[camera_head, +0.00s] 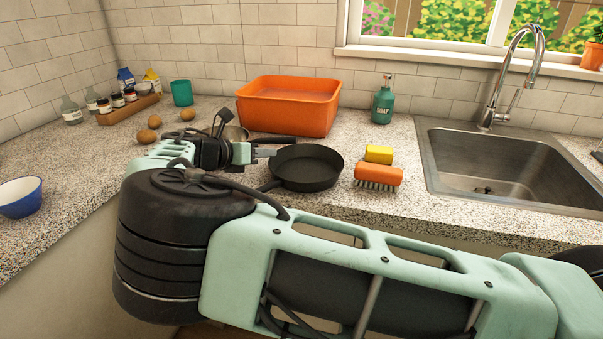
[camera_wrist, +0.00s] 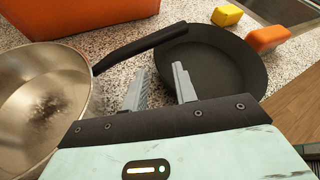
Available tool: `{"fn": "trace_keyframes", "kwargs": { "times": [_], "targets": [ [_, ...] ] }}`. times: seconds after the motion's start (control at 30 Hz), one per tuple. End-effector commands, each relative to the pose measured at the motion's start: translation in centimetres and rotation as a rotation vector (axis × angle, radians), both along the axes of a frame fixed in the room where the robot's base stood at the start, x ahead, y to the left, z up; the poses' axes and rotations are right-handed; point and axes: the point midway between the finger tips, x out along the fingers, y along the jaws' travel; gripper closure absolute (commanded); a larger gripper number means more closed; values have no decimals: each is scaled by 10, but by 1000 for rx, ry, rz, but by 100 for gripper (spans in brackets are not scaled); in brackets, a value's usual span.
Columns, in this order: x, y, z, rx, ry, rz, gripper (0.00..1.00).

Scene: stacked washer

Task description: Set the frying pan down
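The black frying pan (camera_head: 308,168) sits on the speckled counter between the orange basin and the counter's front edge. It looks flat and upright; its short visible handle part points toward the lower left, behind my arm. In the wrist view the pan (camera_wrist: 212,62) lies just beyond my fingertips. My gripper (camera_head: 266,153) is at the pan's left side. In the wrist view its two fingers (camera_wrist: 160,82) are apart, with counter showing between them and nothing held. Most of the frying pan's handle is hidden there.
A steel pan (camera_wrist: 38,105) with a black handle (camera_wrist: 140,46) stands close at left. An orange basin (camera_head: 290,105) is behind. A brush (camera_head: 378,175) and yellow sponge (camera_head: 379,154) lie right of the frying pan, before the sink (camera_head: 500,165). Potatoes (camera_head: 146,136) lie left.

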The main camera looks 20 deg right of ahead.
Motion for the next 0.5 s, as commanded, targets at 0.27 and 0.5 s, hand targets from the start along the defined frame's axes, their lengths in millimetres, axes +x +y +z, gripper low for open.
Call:
{"fn": "trace_keyframes", "kwargs": {
  "times": [0.27, 0.5],
  "targets": [
    [17, -31, -16, -3, 0, -3, 72],
    [21, -40, -21, 0, -1, 0, 72]
  ]
}}
